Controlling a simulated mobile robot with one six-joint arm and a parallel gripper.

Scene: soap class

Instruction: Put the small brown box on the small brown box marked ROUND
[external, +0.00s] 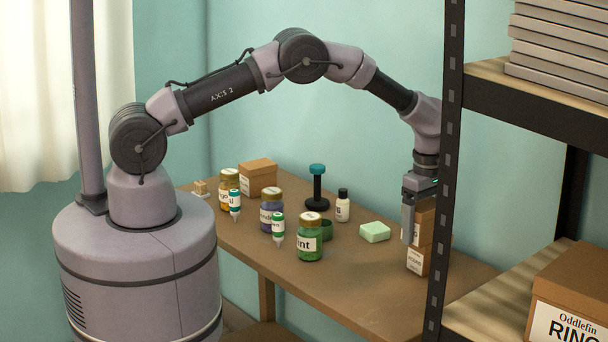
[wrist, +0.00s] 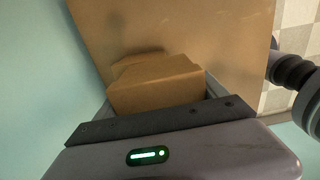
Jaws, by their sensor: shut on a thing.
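My gripper (external: 409,230) is shut on a small brown box (external: 425,224) at the right of the table, partly hidden behind the near finger. Directly below it stands another small brown box (external: 417,261) with a white label whose print is too small to read surely. The held box looks upright and lined up over the lower one; I cannot tell whether they touch. In the wrist view the held box (wrist: 155,97) sits between the fingers, and part of a brown shape shows just beyond it. The shelf post stands close to the right of the boxes.
A pale green soap bar (external: 375,232) lies left of the boxes. Several jars and small bottles, a dark stand with a teal top (external: 317,187) and a larger brown box (external: 258,178) stand further left. The shelf post (external: 446,170) is near my wrist. The table front is clear.

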